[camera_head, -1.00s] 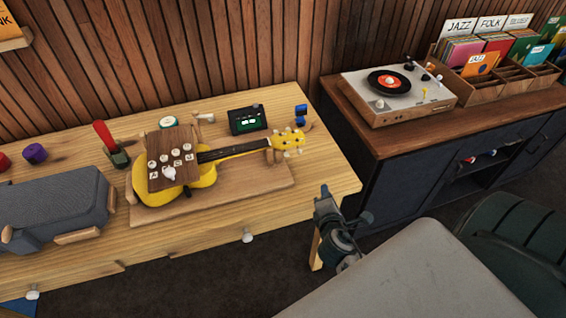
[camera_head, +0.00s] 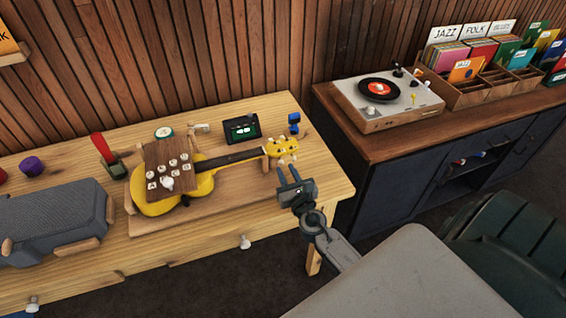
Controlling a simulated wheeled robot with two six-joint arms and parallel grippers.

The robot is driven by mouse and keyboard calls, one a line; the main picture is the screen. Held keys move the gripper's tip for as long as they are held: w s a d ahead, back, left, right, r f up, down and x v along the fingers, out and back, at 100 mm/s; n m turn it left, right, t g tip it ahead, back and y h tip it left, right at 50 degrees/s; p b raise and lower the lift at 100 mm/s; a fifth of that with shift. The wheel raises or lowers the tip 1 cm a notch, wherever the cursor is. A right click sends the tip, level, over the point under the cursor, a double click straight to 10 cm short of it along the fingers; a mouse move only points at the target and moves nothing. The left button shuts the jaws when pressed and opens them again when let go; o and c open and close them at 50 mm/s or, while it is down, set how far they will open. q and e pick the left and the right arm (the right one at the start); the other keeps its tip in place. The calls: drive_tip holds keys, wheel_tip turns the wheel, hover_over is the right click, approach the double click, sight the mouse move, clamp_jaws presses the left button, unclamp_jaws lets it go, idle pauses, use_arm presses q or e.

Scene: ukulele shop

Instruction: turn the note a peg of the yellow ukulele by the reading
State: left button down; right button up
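The yellow ukulele (camera_head: 205,185) lies on a wooden board on the workbench, its neck pointing right. Its yellow headstock (camera_head: 281,148) carries small pale pegs along its edges; I cannot tell which is the note A peg. A brown panel with lettered white knobs (camera_head: 170,168) lies over the body. My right gripper (camera_head: 290,176) is just in front of the headstock, fingers apart, empty, not visibly touching a peg. My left gripper is out of view.
A blue clip-like object (camera_head: 294,122) stands behind the headstock. A grey case (camera_head: 55,222) and a red-handled tool (camera_head: 104,148) sit to the left. A record player (camera_head: 388,98) stands on the dark cabinet at right. Bare bench top lies right of the headstock.

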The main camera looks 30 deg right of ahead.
sight(283, 164)
drive_tip(key=shift+x, duration=1.8)
clamp_jaws()
drive_tip(key=shift+m, duration=0.5)
drive_tip(key=m+b, duration=0.2)
drive_tip(key=m, duration=0.1)
drive_tip(key=shift+d+f+m, duration=0.1)
drive_tip(key=shift+f+m, duration=0.05)
drive_tip(key=shift+m, duration=0.15)
drive_tip(key=shift+m+b, duration=0.7)
drive_tip(key=shift+m, duration=1)
